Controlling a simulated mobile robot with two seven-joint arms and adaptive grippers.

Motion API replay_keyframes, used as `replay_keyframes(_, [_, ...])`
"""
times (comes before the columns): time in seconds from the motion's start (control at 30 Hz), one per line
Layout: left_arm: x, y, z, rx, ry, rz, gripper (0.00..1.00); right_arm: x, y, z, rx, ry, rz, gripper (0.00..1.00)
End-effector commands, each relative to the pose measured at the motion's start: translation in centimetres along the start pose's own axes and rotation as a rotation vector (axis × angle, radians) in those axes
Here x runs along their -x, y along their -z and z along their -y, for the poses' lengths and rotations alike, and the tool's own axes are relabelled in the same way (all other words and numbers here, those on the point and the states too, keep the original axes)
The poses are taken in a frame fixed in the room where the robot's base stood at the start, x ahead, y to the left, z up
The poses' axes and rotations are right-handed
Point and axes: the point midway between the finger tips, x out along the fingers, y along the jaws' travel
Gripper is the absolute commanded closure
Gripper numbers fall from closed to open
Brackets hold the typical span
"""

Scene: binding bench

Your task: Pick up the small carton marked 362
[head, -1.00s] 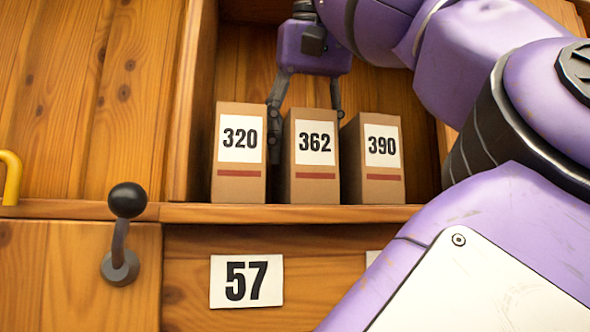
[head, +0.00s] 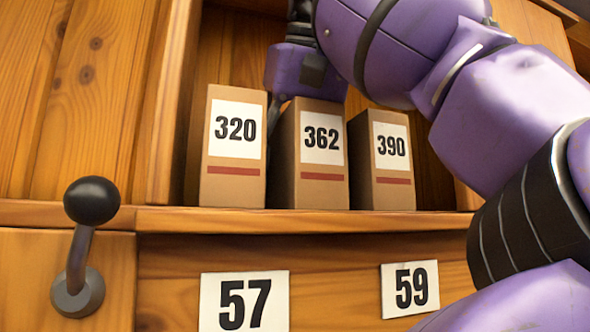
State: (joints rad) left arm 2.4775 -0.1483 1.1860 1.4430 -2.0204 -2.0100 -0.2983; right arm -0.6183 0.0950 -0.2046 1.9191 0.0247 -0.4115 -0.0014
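The small carton marked 362 (head: 322,172) stands upright on a wooden shelf (head: 300,220), between the carton marked 320 (head: 233,180) and the carton marked 390 (head: 392,195). All three are brown with a white label and a red stripe. My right gripper (head: 305,88) hangs from above, just behind and over the 362 carton. Part of one finger shows between the 320 and 362 cartons; the rest of the fingers are hidden behind the cartons. Whether they touch the 362 carton cannot be seen. My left gripper is not in view.
The cartons stand close together in a wooden compartment with a side wall (head: 172,110) on the left. A black ball-topped lever (head: 88,235) stands in front at the lower left. Plates marked 57 (head: 245,301) and 59 (head: 410,290) are below the shelf. My purple arm covers the right side.

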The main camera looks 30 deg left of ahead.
Motion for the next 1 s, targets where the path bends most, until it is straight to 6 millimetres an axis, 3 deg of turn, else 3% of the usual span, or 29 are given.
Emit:
replay_keyframes(0.13, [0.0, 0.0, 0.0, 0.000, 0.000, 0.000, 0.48, 0.0, 0.0, -0.3, 0.002, -0.003, 0.001, 1.00])
replay_keyframes(0.43, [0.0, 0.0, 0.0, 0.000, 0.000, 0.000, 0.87, 0.0, -0.1, -0.3, 0.003, -0.004, 0.001, 1.00])
replay_keyframes(1.0, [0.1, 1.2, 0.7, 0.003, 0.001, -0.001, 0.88, 0.0, 0.0, 0.2, 0.000, 0.003, 0.000, 1.00])
